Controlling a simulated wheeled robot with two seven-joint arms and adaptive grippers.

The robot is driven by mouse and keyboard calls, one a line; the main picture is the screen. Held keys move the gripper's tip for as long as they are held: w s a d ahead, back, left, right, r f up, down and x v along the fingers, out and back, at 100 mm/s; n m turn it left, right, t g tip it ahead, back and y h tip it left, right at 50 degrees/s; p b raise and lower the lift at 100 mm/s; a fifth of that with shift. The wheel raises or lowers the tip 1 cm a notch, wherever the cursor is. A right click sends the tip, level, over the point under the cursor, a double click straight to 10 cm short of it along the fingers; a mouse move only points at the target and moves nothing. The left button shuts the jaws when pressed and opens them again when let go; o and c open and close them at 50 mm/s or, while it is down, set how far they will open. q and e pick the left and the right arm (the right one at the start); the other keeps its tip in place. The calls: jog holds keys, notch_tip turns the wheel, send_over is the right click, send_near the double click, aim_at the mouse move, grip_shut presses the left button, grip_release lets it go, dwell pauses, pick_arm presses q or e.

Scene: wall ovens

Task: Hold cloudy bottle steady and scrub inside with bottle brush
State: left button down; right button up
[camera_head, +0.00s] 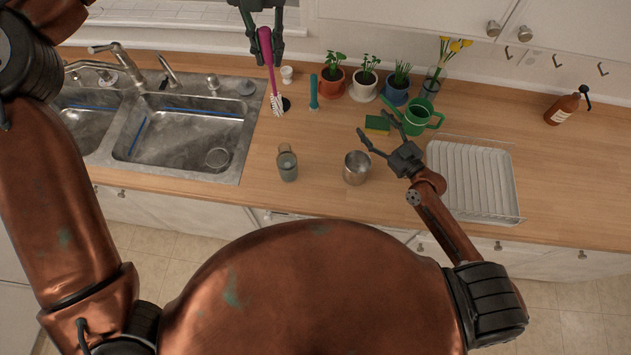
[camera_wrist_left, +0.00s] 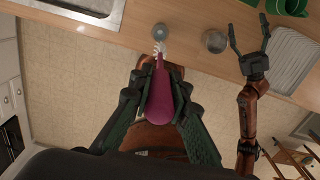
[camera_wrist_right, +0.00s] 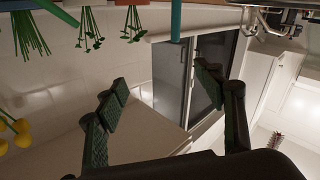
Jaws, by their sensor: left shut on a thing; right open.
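My left gripper (camera_head: 264,40) is shut on the magenta handle of the bottle brush (camera_head: 266,47). The brush hangs with its white bristles down, apart from the bottle. The cloudy bottle (camera_head: 287,166) stands upright on the counter, right of the sink. In the left wrist view, the handle (camera_wrist_left: 160,103) is between the fingers and the bottle (camera_wrist_left: 161,32) shows just beyond the bristles. My right gripper (camera_head: 374,118) is open and empty, right of the bottle and beyond a metal cup. Its open fingers (camera_wrist_right: 162,79) show with nothing between them in the right wrist view.
The metal cup (camera_head: 356,168) stands between the bottle and my right arm. A sponge (camera_head: 377,122), a green watering can (camera_head: 418,116) and potted plants (camera_head: 363,84) are behind. A dish rack (camera_head: 472,180) is on the right, the sink (camera_head: 188,136) on the left.

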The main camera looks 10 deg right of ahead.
jog(key=s+a+r+n+y, duration=0.1)
jog(key=s+a+y, duration=0.1)
jog(key=a, duration=0.5)
jog(key=s+a+r+n+y, duration=0.1)
jog(key=s+a+y, duration=0.15)
jog(key=a, duration=0.55)
jog(key=m+g, duration=0.2)
jog(key=g, duration=0.1)
send_near(294, 166)
jog(key=w+a, duration=0.1)
jog(key=shift+h, duration=0.25)
jog(key=x, duration=1.2)
jog(key=shift+f, duration=0.25)
jog(key=shift+d, duration=0.1)
jog(key=c, duration=1.7)
